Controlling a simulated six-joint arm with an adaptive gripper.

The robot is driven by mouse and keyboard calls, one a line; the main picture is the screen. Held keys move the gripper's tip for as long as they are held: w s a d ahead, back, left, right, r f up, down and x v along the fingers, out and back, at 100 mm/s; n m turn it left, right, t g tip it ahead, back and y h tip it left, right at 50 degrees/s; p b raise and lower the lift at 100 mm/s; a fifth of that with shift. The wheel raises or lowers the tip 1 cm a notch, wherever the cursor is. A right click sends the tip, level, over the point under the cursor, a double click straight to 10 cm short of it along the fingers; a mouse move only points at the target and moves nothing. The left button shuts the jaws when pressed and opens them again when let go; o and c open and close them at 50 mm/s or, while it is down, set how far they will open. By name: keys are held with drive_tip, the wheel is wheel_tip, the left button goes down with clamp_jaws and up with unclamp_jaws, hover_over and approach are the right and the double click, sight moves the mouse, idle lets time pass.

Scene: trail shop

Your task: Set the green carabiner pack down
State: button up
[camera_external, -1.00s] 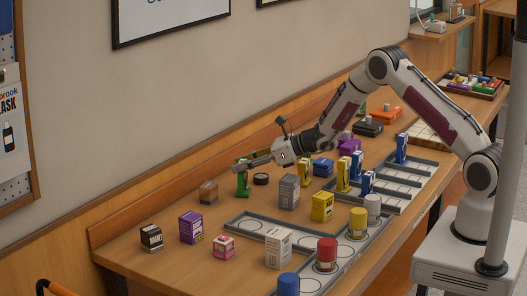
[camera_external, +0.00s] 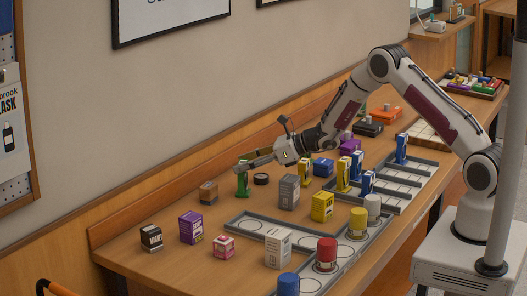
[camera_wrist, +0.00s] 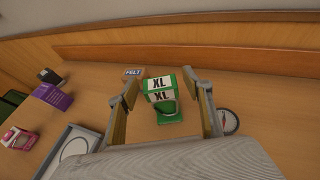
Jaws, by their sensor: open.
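The green carabiner pack (camera_wrist: 165,95) stands upright on the table between the spread fingers of my gripper (camera_wrist: 164,92) in the wrist view. Its top and front carry white panels marked XL, and a green base shows at its foot. Table surface shows on both sides of it, so neither finger touches it there. In the external view, the green pack (camera_external: 242,185) stands on the wooden table near the wall, partly hidden under my open gripper (camera_external: 243,165).
A round black item (camera_external: 261,179) lies close right of the pack, and a small brown box (camera_external: 208,192) stands to its left. A grey box (camera_external: 289,192) and a grey tray (camera_external: 240,221) are nearer the front.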

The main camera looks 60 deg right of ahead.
drive_tip(key=v, duration=1.1)
drive_tip(key=shift+s, duration=0.15)
idle(0.4)
